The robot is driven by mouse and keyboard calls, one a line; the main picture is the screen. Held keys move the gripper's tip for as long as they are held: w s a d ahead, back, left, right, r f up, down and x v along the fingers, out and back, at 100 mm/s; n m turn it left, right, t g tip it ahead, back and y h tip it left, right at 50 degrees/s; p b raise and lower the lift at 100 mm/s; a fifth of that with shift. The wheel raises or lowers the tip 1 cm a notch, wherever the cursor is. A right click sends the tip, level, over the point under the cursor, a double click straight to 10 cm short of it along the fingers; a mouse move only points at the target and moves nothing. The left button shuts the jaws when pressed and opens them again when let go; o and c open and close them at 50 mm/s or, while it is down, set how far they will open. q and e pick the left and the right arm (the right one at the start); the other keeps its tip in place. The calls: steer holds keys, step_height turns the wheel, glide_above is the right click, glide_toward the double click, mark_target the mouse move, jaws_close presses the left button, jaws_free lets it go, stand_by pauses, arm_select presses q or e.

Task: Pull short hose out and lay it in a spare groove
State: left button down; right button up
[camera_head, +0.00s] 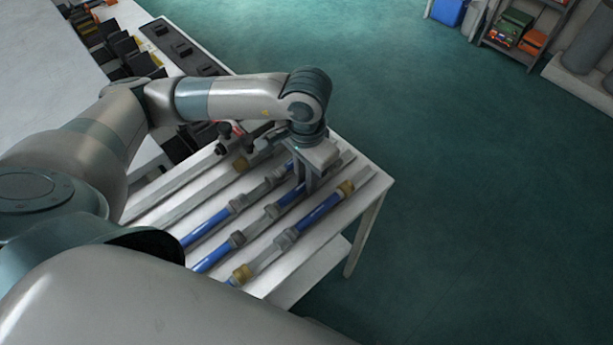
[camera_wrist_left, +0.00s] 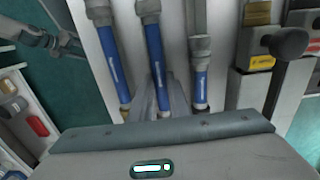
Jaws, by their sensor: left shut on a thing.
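Blue hoses with grey and brass couplings lie side by side in the grooves of a pale rack table. My left gripper (camera_head: 308,185) points down at the middle hose (camera_head: 290,197), with its fingers shut around that hose near its far end. In the left wrist view, the middle hose (camera_wrist_left: 155,52) runs down between the grey fingers. The front hose (camera_head: 320,209) lies beside it, and shows at the left in the wrist view (camera_wrist_left: 108,58). The back hose (camera_head: 208,225) shows at the right there (camera_wrist_left: 200,85). My right gripper is out of view.
Towards the back of the table (camera_head: 378,182), a groove (camera_head: 185,200) shows no blue hose. Open floor lies beyond the table.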

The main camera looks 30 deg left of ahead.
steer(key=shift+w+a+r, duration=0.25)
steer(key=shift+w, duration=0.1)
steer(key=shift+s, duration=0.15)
arm_select(q)
steer(key=c, duration=1.6)
jaws_free()
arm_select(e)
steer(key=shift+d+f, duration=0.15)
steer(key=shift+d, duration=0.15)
